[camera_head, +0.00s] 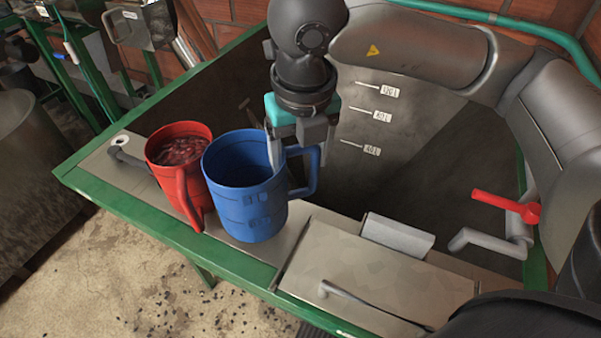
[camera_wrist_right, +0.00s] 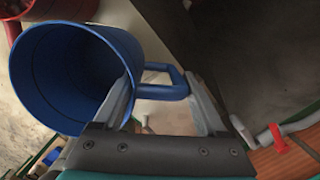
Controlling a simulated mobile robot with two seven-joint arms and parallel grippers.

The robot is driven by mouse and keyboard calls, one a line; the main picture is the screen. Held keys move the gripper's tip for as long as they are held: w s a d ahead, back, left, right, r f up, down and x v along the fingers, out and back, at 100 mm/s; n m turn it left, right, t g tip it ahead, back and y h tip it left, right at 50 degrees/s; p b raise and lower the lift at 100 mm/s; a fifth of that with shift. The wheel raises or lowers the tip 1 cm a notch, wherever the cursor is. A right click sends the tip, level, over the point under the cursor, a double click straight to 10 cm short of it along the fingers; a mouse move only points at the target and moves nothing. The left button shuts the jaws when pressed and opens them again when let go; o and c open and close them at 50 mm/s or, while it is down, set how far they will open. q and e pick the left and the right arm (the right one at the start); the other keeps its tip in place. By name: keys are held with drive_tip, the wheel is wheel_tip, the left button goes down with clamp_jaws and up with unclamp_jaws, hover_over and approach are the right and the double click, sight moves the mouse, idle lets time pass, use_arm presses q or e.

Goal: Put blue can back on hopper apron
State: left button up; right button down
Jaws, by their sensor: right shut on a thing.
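The blue can (camera_head: 243,205) is upright and looks empty, at the apron beside the red can. Its open mouth also shows in the wrist view (camera_wrist_right: 70,75). My right gripper (camera_head: 292,150) comes down from above at the can's right side and is shut on its handle (camera_head: 314,172). In the wrist view the handle (camera_wrist_right: 162,88) lies between the two fingers. The hopper apron (camera_head: 120,172) is the pale metal ledge with a green edge along the hopper's front. The can's base looks at apron level; I cannot tell whether it touches. My left gripper is not in view.
A red can (camera_head: 180,150) with dark red contents stands close on the blue can's left. The hopper (camera_head: 400,150) opens behind. To the right are a metal lid with a handle (camera_head: 375,270), a grey block (camera_head: 397,236) and a red-handled valve (camera_head: 505,206).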

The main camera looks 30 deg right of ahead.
sight(300, 190)
drive_tip(key=shift+f, duration=1.95)
drive_tip(key=shift+f, duration=0.15)
unclamp_jaws()
drive_tip(key=shift+r, duration=0.35)
wheel_tip(300, 190, up, 12)
drive_tip(key=s, duration=0.1)
drive_tip(key=shift+s+a+f, duration=0.2)
drive_tip(key=shift+s+a, duration=0.05)
drive_tip(key=shift+s, duration=0.15)
